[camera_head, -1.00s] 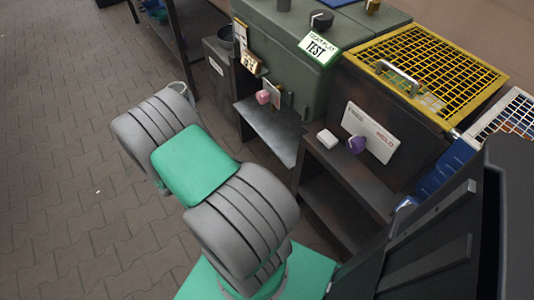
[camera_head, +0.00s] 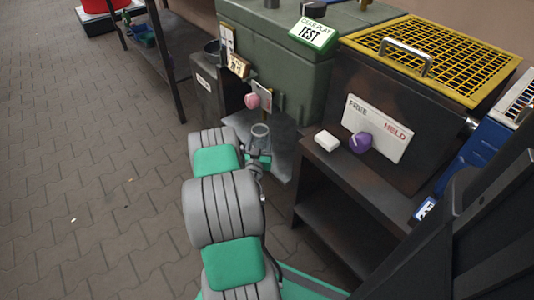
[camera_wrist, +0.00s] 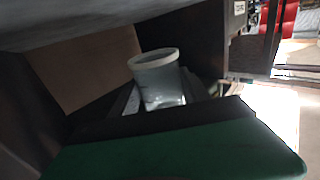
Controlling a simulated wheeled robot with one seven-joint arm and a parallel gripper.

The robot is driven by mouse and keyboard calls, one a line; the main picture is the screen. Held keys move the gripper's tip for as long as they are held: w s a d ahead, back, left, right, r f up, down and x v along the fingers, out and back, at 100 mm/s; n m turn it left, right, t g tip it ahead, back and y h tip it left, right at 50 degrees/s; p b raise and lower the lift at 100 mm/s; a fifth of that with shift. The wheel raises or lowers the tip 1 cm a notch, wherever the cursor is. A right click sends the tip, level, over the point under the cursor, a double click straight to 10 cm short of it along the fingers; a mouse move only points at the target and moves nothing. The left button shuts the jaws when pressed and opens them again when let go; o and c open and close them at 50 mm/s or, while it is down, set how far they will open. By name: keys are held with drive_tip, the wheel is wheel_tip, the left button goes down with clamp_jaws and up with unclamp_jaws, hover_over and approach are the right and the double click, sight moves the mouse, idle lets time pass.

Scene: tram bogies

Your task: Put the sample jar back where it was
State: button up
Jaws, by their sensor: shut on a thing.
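The sample jar is a small clear, greyish cup-like jar (camera_head: 260,133) at the end of my arm in the head view. My gripper (camera_head: 259,158) is shut on it and holds it upright, in front of the green machine, over or beside its grey metal ledge (camera_head: 283,140). I cannot tell whether the jar touches the ledge. In the wrist view the jar (camera_wrist: 157,82) shows its pale rim and is slightly tilted in the picture; its lower part and the fingertips (camera_wrist: 162,104) are partly hidden by my gripper body.
A dark bin (camera_head: 212,90) stands left.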

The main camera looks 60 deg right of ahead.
drive_tip(key=f, duration=0.1)
drive_tip(key=s+d+f, duration=0.2)
drive_tip(key=shift+d+f+b, duration=0.1)
drive_tip(key=shift+f+b, duration=0.2)
drive_tip(key=shift+b, duration=0.05)
drive_tip(key=shift+f+b, duration=0.95)
drive_tip(key=shift+f, duration=0.7)
drive_tip(key=o, duration=1.5)
drive_tip(key=shift+w, duration=0.1)
drive_tip(key=shift+r, duration=0.15)
